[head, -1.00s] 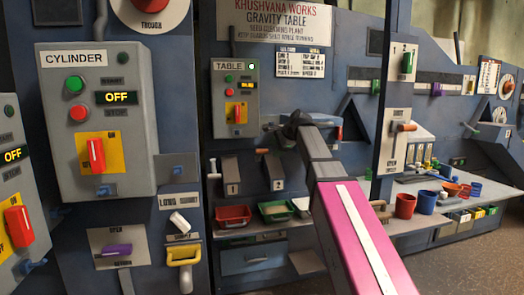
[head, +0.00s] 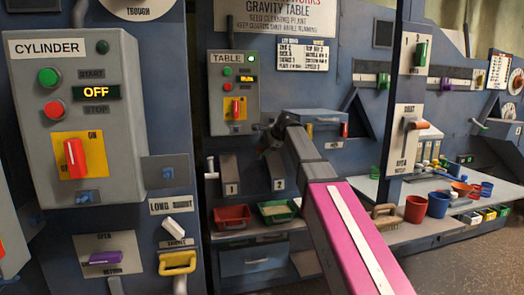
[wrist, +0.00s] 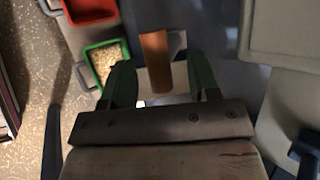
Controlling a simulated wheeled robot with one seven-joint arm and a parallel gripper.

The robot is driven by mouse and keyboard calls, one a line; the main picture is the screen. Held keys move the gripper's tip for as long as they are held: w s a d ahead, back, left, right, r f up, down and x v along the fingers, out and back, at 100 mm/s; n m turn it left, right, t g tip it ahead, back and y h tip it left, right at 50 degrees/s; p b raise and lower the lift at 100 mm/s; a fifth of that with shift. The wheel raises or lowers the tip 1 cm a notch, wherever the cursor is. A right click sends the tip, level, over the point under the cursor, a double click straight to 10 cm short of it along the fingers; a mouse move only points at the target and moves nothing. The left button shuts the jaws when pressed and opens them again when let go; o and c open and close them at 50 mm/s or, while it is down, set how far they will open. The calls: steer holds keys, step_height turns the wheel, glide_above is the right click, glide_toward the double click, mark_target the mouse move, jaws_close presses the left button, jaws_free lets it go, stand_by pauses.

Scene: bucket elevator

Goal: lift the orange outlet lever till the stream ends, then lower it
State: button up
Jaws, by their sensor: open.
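The orange lever (wrist: 155,62) shows in the wrist view as an orange-brown bar lying between the two dark green fingers of my gripper (wrist: 160,82). The fingers are open, with a gap on both sides of the bar; I cannot tell how deep it sits between them. In the head view my gripper (head: 266,142) is at the wall above outlets 1 and 2 and hides the lever. The green tray (head: 278,213) below outlet 2 holds pale grain; it also shows in the wrist view (wrist: 95,86). I cannot make out a falling stream.
A red tray (head: 232,217) stands beside the green one. The grey TABLE control box (head: 233,112) is just above my gripper. Another orange-handled lever (head: 420,125) is on the post to the right. Red and blue buckets and a brush (head: 384,218) stand on the right-hand counter.

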steer(key=shift+x, duration=1.3)
steer(key=shift+c, duration=0.3)
jaws_close()
steer(key=shift+s, duration=0.1)
steer(key=shift+s+f, duration=0.1)
